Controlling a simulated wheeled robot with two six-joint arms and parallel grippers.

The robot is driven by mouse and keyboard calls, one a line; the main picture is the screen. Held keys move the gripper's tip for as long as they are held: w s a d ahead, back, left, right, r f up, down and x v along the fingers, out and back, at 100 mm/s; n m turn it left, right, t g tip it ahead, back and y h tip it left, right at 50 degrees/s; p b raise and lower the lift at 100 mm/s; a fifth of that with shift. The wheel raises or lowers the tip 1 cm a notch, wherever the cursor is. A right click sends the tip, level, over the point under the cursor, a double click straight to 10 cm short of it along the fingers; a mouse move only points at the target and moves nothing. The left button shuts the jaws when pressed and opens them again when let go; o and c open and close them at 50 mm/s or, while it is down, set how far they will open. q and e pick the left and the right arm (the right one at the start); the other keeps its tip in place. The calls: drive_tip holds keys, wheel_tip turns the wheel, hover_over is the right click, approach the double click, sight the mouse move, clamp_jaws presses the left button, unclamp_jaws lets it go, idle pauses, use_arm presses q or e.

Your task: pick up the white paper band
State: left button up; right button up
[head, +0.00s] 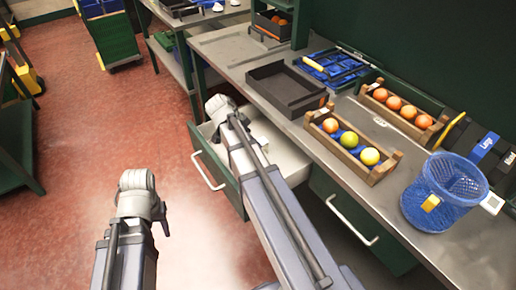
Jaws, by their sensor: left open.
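I cannot make out a white paper band for certain in the head view. My left arm comes up from the bottom left, and my left gripper (157,218) is open over the red floor, left of the bench; its fingers show only poorly. My right arm reaches from the bottom middle across the open drawer (292,168). Its far joint is above the drawer's left end, and its gripper is not visible. The drawer has a pale inside, and my right arm hides much of it.
The bench holds a dark empty tray (283,92), a blue tool tray (336,66), two wooden crates of fruit (371,177) (437,125), a blue mesh basket (437,197) and a black case with a blue label (486,146).

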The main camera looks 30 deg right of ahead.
drive_tip(key=b+x, duration=0.2)
drive_tip(key=x, duration=0.1)
drive_tip(key=b+x, duration=0.1)
drive_tip(key=x, duration=0.1)
drive_tip(key=shift+s+d+r+b, duration=0.1)
drive_tip(key=shift+s+b, duration=0.2)
drive_tip(key=shift+r, duration=0.1)
clamp_jaws()
